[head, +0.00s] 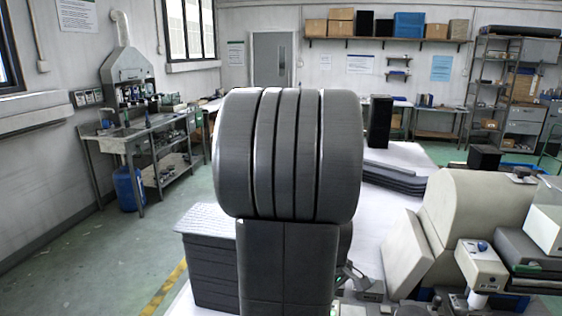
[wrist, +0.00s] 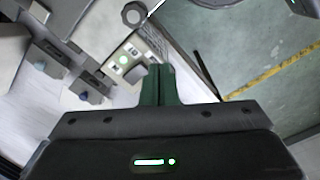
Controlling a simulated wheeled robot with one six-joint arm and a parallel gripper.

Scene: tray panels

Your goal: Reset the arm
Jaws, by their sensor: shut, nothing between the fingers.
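My gripper (wrist: 160,72) shows in the wrist view as two green fingers pressed together, with nothing between them. Its dark body with a lit green bar fills the bottom of that view. The fingers point toward a light panel with green and dark round parts (wrist: 124,60); I cannot tell whether they touch it. In the head view a large dark grey ribbed arm part of mine stands upright in the middle.
A stack of dark panels (head: 208,270) with a white patterned top stands left of my arm. Another dark stack (head: 394,178) lies behind right. A large beige machine (head: 478,215) is close on the right. Green floor (head: 100,255) with a yellow line is open at left.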

